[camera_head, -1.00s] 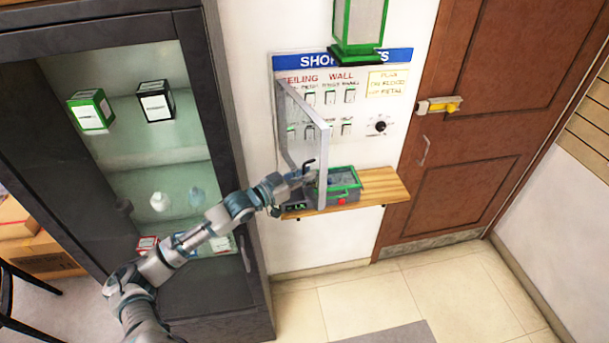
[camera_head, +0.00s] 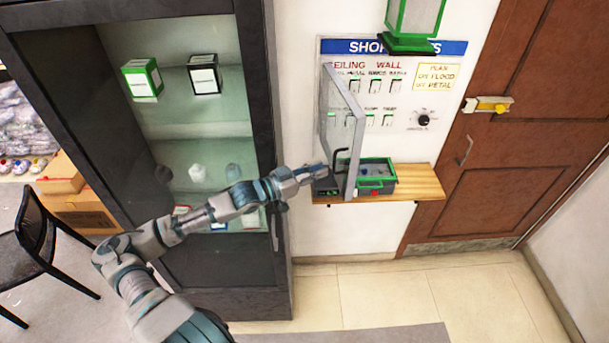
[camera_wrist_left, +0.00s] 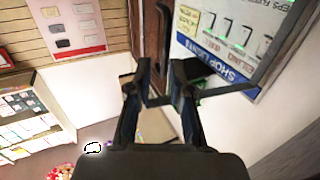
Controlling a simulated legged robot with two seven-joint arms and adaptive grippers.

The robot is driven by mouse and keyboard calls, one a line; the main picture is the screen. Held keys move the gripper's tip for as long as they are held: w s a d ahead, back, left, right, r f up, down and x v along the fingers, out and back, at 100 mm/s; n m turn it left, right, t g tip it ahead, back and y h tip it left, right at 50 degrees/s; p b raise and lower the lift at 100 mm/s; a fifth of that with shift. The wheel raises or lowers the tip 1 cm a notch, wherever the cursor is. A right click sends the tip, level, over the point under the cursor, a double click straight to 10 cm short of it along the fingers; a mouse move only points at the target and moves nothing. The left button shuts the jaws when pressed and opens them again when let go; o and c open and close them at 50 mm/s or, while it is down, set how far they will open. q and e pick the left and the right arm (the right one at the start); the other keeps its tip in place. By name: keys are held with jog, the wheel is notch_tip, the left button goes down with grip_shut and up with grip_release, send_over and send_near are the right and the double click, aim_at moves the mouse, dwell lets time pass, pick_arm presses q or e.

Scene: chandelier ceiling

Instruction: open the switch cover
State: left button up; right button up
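The switch cover (camera_head: 351,140) is a thin grey panel with a dark hooked handle (camera_head: 341,156). It stands out from the switch board (camera_head: 392,122), seen nearly edge-on in the head view, its far edge at the board's left side. My left gripper (camera_head: 318,172) is at the cover's lower left side, close to the handle; contact is unclear. In the left wrist view, the left gripper's fingers (camera_wrist_left: 162,88) are apart with a gap between them. A dark bar, likely the handle, runs beside the right finger. My right gripper is not in view.
A wooden shelf (camera_head: 425,182) under the board holds a green-rimmed box (camera_head: 377,172). A green lantern (camera_head: 413,18) hangs above. A dark glass-front cabinet (camera_head: 262,90) stands left, a brown door (camera_head: 520,130) right. The floor (camera_head: 390,297) in front is open.

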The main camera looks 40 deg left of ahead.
pick_arm(q)
jog(key=v, duration=0.4)
dwell(0.6)
